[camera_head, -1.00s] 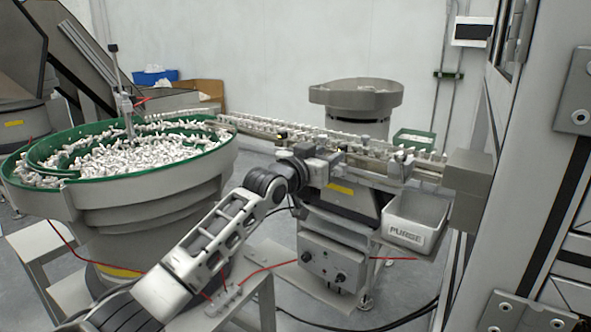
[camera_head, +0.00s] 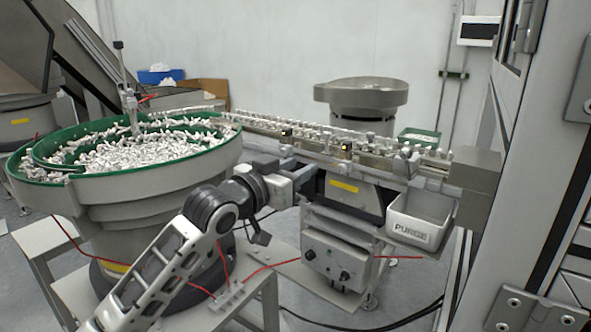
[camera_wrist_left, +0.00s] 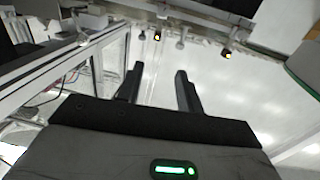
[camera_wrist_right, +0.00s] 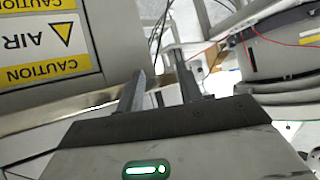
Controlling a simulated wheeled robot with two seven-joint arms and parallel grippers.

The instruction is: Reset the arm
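My left arm reaches in from the lower left in the head view, its gripper (camera_head: 298,177) in front of the linear feed track (camera_head: 365,148). In the left wrist view the two dark fingers of this gripper (camera_wrist_left: 158,72) stand apart with nothing between them. My right arm is out of the head view. In the right wrist view my right gripper (camera_wrist_right: 158,66) has its fingers apart and empty, beside a panel with yellow caution labels (camera_wrist_right: 45,42).
A green-rimmed bowl feeder (camera_head: 120,190) full of white parts stands left of the arm. A white bin marked PURGE (camera_head: 411,232) hangs under the track's right end. A grey bowl (camera_head: 361,95) stands behind. A tall machine frame (camera_head: 540,190) blocks the right.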

